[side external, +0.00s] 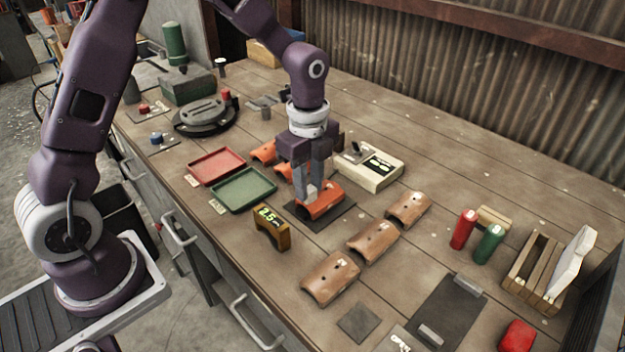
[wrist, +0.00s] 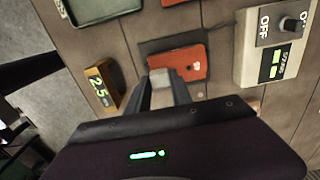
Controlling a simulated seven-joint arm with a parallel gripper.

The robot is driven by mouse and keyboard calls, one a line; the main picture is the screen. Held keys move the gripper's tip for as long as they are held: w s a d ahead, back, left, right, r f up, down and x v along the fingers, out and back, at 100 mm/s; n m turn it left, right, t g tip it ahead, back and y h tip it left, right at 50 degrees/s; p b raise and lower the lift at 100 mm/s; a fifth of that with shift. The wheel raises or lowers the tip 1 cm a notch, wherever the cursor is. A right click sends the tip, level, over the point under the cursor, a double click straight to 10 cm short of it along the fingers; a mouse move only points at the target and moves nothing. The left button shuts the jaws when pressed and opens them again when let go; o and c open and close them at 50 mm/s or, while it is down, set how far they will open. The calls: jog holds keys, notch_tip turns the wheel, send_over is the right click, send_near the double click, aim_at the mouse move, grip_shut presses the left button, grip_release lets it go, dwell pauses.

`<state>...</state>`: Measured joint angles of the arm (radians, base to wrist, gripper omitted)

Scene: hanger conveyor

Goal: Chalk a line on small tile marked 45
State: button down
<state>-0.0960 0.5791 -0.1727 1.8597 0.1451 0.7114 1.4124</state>
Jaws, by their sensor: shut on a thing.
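My gripper (side external: 312,188) points down over an orange-red curved tile (side external: 323,203) on a dark mat (side external: 340,212). In the wrist view the gripper (wrist: 165,82) is shut on a small pale grey block (wrist: 160,74), possibly the chalk. The block is at the left part of the tile (wrist: 182,62); I cannot tell whether it touches. Part of the tile is hidden by the fingers, and I cannot read a 45 on it. Two more orange tiles (side external: 263,151) lie behind, partly hidden. Larger brown tiles (side external: 330,277) lie in a row towards the front.
A display reading 2.5 (side external: 271,229) stands left of the mat. A switch box (side external: 372,167) marked OFF in the wrist view stands behind it. Red (side external: 216,165) and green (side external: 245,188) trays lie left. Red and green bottles (side external: 463,229) and a wooden crate (side external: 535,265) stand right.

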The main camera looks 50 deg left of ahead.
jog(key=shift+s+f, duration=0.1)
jog(key=shift+s, duration=0.15)
jog(key=shift+w, duration=0.1)
jog(key=shift+w, duration=0.8)
jog(key=shift+s, duration=0.1)
jog(key=shift+s, duration=0.8)
jog(key=shift+w+r, duration=0.1)
jog(key=shift+r, duration=3.45)
